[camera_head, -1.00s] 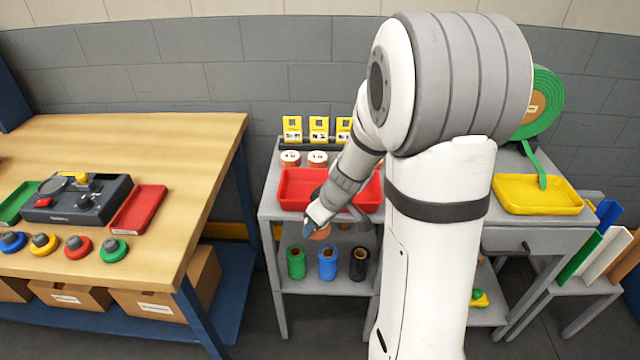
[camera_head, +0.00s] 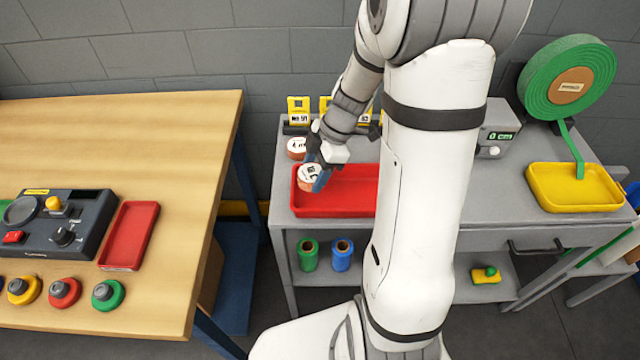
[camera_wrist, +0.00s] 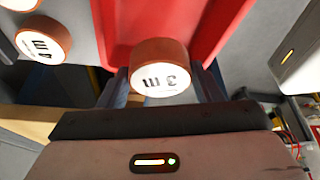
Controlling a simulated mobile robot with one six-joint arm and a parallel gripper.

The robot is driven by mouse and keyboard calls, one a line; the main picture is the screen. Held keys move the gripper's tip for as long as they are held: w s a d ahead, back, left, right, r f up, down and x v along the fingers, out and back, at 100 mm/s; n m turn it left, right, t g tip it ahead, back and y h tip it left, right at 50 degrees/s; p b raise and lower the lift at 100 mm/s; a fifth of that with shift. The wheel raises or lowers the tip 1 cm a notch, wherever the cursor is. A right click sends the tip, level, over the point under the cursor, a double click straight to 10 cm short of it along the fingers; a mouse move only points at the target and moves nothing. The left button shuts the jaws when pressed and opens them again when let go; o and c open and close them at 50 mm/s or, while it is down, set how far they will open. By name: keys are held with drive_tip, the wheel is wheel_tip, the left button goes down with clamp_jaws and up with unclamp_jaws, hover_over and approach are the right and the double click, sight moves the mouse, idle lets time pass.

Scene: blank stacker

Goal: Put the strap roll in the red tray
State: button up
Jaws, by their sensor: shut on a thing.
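My gripper (camera_head: 316,178) is shut on a brown strap roll (camera_head: 309,174) with a white top label. In the wrist view the held roll (camera_wrist: 161,72) reads "3 m" and sits between the blue fingers. In the head view my gripper and the roll overlap the left end of the red tray (camera_head: 345,212) on the grey table. The red tray also shows beyond the roll in the wrist view (camera_wrist: 222,25). I cannot tell whether the roll touches the tray floor. My arm hides the tray's right end.
Another roll (camera_head: 296,148) stands behind the tray; a "4 m" roll (camera_wrist: 42,40) shows in the wrist view. A smaller red tray (camera_head: 130,235) lies on the wooden bench. A yellow tray (camera_head: 575,188) sits right, under a green strap reel (camera_head: 540,90). Green and blue spools (camera_head: 342,256) stand below.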

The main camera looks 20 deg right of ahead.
sight(315, 196)
drive_tip(key=shift+a+f, duration=0.1)
drive_tip(key=shift+f, duration=2.85)
drive_tip(key=shift+f, duration=0.15)
drive_tip(key=o, duration=0.6)
drive_tip(key=shift+c, duration=0.2)
drive_tip(key=shift+o, duration=0.9)
